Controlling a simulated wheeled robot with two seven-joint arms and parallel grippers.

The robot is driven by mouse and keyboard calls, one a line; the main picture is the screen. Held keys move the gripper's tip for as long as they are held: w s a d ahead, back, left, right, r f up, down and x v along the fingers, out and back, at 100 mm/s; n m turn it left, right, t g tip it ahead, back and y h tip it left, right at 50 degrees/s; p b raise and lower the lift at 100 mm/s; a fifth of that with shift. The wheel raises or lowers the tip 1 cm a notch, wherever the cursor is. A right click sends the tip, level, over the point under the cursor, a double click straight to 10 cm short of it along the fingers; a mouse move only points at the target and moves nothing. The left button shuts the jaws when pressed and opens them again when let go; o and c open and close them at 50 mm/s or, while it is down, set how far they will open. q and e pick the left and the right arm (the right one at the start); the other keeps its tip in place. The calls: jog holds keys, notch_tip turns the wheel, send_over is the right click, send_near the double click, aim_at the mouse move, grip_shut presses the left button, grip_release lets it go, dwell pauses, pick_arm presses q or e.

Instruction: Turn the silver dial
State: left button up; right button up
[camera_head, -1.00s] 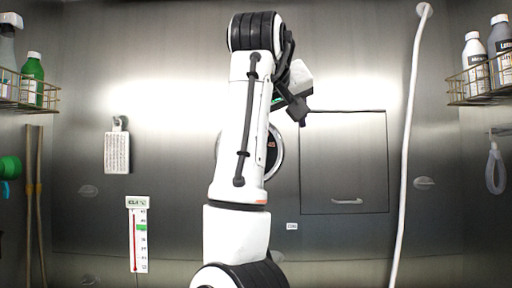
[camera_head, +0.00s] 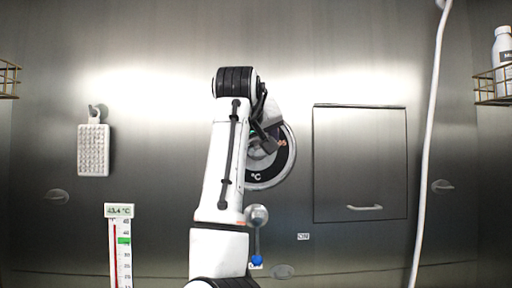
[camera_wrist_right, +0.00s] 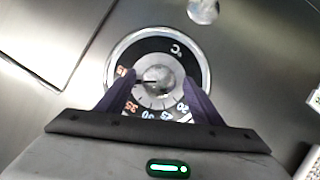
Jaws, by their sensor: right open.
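The silver dial (camera_wrist_right: 157,78) is a round metal knob inside a black ring with numbers and a °C mark. In the head view the ring (camera_head: 281,170) shows on the steel wall, partly covered by my right arm. My right gripper (camera_head: 266,142) is in front of the dial. In the right wrist view its two dark fingers are open, one on each side of the knob. I cannot tell whether they touch it. A thermometer strip (camera_head: 119,245) at lower left reads about 43.4 °C, with a red column and a green mark. My left gripper is not in view.
A lever (camera_head: 257,215) with a silver ball and blue tip is just below the dial. A closed panel (camera_head: 360,160) with a handle is on the right, beside a white hose (camera_head: 428,140).

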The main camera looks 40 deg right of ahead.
jog(key=shift+x, duration=0.8)
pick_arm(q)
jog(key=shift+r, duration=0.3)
pick_arm(e)
jog(key=shift+w+d, duration=0.2)
jog(key=shift+d, duration=0.05)
jog(key=c, duration=1.1)
jog(key=shift+o, duration=0.2)
